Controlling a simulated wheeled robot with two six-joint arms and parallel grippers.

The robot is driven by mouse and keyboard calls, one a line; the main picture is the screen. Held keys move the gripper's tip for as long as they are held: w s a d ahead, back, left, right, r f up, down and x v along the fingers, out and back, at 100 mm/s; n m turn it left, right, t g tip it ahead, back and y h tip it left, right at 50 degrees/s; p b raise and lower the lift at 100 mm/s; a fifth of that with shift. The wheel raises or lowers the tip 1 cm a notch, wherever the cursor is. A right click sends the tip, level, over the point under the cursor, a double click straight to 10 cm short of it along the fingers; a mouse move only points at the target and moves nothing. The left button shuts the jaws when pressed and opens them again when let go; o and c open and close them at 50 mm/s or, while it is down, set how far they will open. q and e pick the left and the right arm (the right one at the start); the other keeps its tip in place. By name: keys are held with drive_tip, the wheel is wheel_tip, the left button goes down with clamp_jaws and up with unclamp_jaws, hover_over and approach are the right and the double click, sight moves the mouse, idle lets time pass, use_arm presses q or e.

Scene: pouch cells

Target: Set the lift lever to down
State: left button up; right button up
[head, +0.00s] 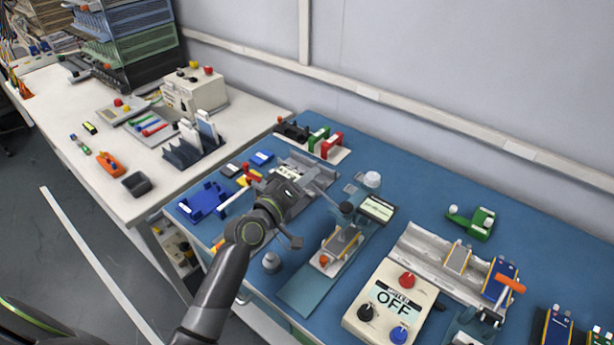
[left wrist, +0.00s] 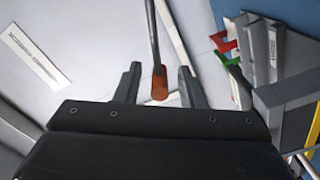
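In the left wrist view, a thin dark rod with an orange-red end (left wrist: 160,85), which looks like the lift lever, comes in from the top. My left gripper (left wrist: 158,68) is open, with one finger on each side of that end. I see gaps on both sides, so it does not look gripped. In the head view my left gripper (head: 285,195) is over the grey fixture (head: 318,171) at the back middle of the blue bench. The arm hides part of that fixture, and I cannot make out the lever's end there. My right gripper is not in view.
A cream box (head: 390,305) reading OFF stands at the front. A small fixture with a cell (head: 340,242) is right of my gripper. A blue fixture (head: 205,200) is at left. Red (head: 332,146) and green clips stand behind.

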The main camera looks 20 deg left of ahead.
use_arm(q)
drive_tip(key=shift+w+d, duration=0.1)
drive_tip(key=shift+w, duration=0.2)
drive_tip(key=shift+c, duration=0.4)
clamp_jaws()
drive_tip(key=shift+f, duration=0.1)
drive_tip(key=shift+f+n+b, duration=0.45)
drive_tip(key=shift+f+n, duration=0.9)
drive_tip(key=shift+n, duration=0.65)
drive_tip(key=shift+f+n+b, duration=0.4)
drive_tip(key=shift+f+n, duration=0.95)
drive_tip(key=shift+n, duration=0.65)
drive_tip(key=shift+o, duration=0.4)
unclamp_jaws()
